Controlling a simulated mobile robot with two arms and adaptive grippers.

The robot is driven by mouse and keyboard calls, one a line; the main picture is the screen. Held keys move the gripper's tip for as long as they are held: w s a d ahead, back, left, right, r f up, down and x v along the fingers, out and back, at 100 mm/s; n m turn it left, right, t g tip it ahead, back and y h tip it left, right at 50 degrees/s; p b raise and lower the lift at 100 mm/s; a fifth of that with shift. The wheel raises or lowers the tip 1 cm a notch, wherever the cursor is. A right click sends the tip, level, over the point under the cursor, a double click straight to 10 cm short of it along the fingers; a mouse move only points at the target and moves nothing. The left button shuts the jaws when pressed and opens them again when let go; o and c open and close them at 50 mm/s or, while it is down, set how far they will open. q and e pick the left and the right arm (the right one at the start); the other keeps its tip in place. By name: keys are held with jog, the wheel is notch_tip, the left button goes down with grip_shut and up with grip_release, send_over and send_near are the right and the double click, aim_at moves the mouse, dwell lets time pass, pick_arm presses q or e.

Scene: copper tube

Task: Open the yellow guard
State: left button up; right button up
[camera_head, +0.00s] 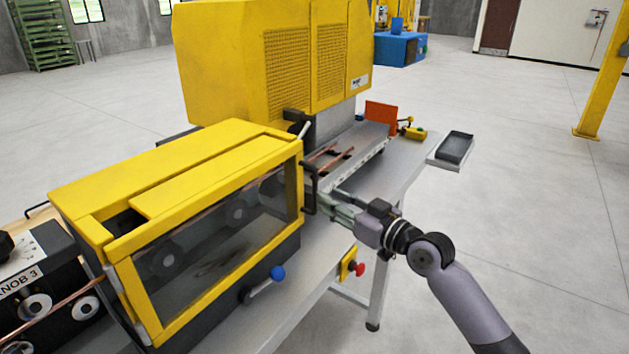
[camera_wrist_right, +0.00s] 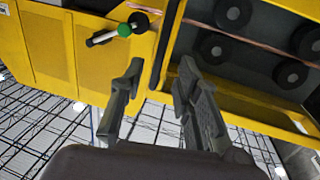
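The yellow guard (camera_head: 180,200) is a box-like cover with a clear window at the front left of the machine. It sits down over dark rollers, which show through the window. A dark upright handle (camera_head: 309,188) is at its right end. My right gripper (camera_head: 322,197) is just right of that handle. In the right wrist view its two fingers (camera_wrist_right: 160,75) are spread apart, with a dark bar (camera_wrist_right: 168,42) and the guard's yellow edge beyond the gap. I cannot tell whether the fingers touch the bar. My left gripper is not in view.
A copper tube (camera_head: 325,152) lies along the machine bed. A blue-knobbed lever (camera_head: 266,284) and a red button (camera_head: 358,268) are on the front. A tall yellow housing (camera_head: 250,60) stands behind.

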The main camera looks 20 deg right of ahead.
aim_at(315, 209)
jog(key=p+x, duration=0.1)
jog(key=x, duration=0.5)
jog(key=shift+w+a, duration=0.1)
jog(key=shift+w, duration=0.15)
grip_shut()
dwell(0.6)
